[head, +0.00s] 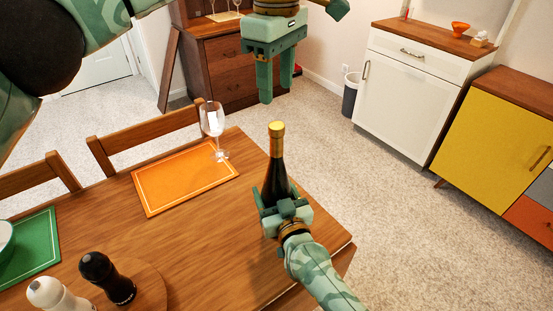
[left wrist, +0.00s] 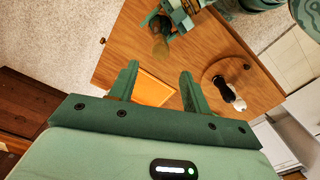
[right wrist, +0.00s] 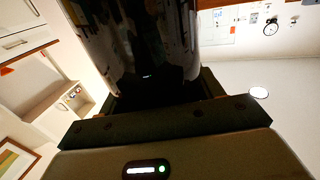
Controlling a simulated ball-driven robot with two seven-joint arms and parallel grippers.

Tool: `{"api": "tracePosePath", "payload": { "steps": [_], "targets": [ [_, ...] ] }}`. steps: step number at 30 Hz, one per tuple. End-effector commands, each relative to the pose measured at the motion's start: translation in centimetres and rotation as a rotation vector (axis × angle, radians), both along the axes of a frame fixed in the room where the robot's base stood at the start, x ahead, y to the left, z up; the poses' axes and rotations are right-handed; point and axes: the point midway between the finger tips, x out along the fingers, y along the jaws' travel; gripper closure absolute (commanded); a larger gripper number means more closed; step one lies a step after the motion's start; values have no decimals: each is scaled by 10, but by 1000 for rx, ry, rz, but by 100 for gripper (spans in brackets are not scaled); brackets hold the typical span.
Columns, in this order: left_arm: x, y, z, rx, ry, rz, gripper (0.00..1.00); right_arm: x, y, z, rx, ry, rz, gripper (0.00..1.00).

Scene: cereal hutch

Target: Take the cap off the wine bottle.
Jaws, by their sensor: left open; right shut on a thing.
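The dark wine bottle (head: 277,178) is upright near the table's right edge, with a gold cap (head: 276,129) on its neck. My right gripper (head: 284,203) is shut around its lower body; I cannot tell whether the base touches the table. In the right wrist view the dark bottle (right wrist: 140,50) fills the upper middle and hides the fingers. My left gripper (head: 277,93) points down, open and empty, above the cap and apart from it. In the left wrist view the open fingers (left wrist: 159,80) have nothing between them; the bottle (left wrist: 160,42) shows beyond them.
The wooden table (head: 200,225) bears an orange placemat (head: 185,178), a wine glass (head: 213,125), a black shaker (head: 106,277) and a white shaker (head: 55,295). Chairs (head: 150,137) stand behind. White (head: 405,95) and yellow (head: 490,125) cabinets are at the right.

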Motion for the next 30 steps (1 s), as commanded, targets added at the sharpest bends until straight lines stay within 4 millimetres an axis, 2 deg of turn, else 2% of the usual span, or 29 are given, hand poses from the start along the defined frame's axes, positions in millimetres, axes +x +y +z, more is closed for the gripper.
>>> {"api": "tracePosePath", "payload": {
  "steps": [5, 12, 16, 20, 30],
  "targets": [
    [0, 0, 0, 1, -1, -117, 52, 0, 0, 0, -1, 0, 0, 98],
    [0, 0, 0, 0, 0, -578, 52, 0, 0, 0, -1, 0, 0, 98],
    [0, 0, -1, 0, 0, -737, 52, 0, 0, 0, -1, 1, 0, 98],
    [0, 0, -13, -2, 3, -790, 52, 0, 0, 0, -1, 0, 0, 98],
    [-1, 0, -68, -3, 4, -789, 52, 0, 0, 0, -2, -1, 0, 98]
  ]
}}
